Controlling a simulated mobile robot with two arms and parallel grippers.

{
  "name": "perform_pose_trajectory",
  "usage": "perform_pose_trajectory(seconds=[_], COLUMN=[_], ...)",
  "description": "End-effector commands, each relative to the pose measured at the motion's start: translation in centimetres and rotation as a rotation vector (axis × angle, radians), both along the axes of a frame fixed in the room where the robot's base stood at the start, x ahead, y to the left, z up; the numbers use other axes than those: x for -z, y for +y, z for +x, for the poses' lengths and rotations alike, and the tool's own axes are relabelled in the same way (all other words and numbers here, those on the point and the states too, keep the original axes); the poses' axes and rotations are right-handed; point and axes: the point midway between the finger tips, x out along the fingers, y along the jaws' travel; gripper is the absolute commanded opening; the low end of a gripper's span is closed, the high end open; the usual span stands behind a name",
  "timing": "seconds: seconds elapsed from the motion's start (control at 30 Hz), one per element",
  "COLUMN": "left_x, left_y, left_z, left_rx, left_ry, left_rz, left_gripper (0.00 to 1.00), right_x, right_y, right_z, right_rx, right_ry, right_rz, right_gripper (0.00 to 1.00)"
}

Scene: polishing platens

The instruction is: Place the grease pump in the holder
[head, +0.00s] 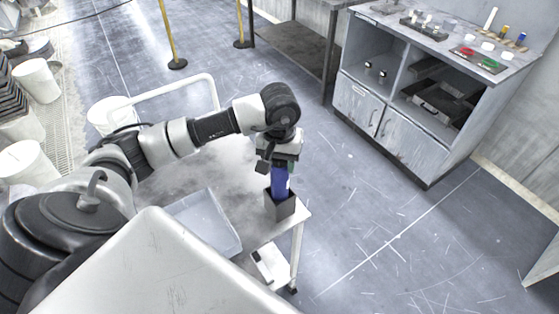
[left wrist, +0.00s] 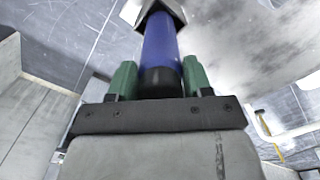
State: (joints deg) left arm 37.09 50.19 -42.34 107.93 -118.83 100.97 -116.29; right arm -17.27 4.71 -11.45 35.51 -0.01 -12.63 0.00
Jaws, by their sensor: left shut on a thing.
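The grease pump is a blue cylinder (head: 280,181) with a dark end. My left gripper (head: 279,164) is shut on it from above and holds it upright. The pump's lower end is inside the dark grey square holder (head: 281,207) at the corner of the cart top. In the left wrist view the blue pump (left wrist: 160,48) sits between the green fingers (left wrist: 158,80), and its far end goes into the holder (left wrist: 172,8). I cannot tell whether it touches the holder's bottom. My right gripper is not in view.
A clear tray (head: 204,222) lies on the cart beside the holder. A white and black item (head: 270,264) is low near the cart leg. A grey cabinet (head: 408,120) with small items on top stands at the right. The floor between is clear.

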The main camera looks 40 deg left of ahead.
Motion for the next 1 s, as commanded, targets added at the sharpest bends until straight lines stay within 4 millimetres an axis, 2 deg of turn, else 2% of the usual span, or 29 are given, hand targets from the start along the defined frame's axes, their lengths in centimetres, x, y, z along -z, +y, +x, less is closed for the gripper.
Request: perform_pose_trajectory(seconds=[0.2,0.23,0.4,0.7,0.9,0.93,1.0], left_x=[0.2,0.3,0.2,0.0,-1.8,-1.8,-3.3], left_y=[0.0,0.0,0.0,0.0,-0.1,0.0,0.1], left_z=[0.0,0.0,0.0,0.0,0.0,0.2,0.2], left_rx=[0.0,0.0,0.0,0.0,0.0,0.001,0.002], left_ry=[-0.002,0.0,0.0,0.0,0.001,-0.006,-0.01], left_rz=[0.0,0.0,-0.001,-0.001,-0.003,-0.002,0.001], left_gripper=[0.07,0.51,0.75,0.75,0.75,0.75,0.75], right_x=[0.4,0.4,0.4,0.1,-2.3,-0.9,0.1], right_y=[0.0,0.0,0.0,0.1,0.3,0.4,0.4], right_z=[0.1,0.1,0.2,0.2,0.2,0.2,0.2], right_rx=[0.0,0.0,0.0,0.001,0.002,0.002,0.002], right_ry=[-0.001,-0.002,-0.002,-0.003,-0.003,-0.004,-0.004], right_rz=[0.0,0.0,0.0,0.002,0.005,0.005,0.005], right_gripper=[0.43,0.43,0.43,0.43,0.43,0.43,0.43])
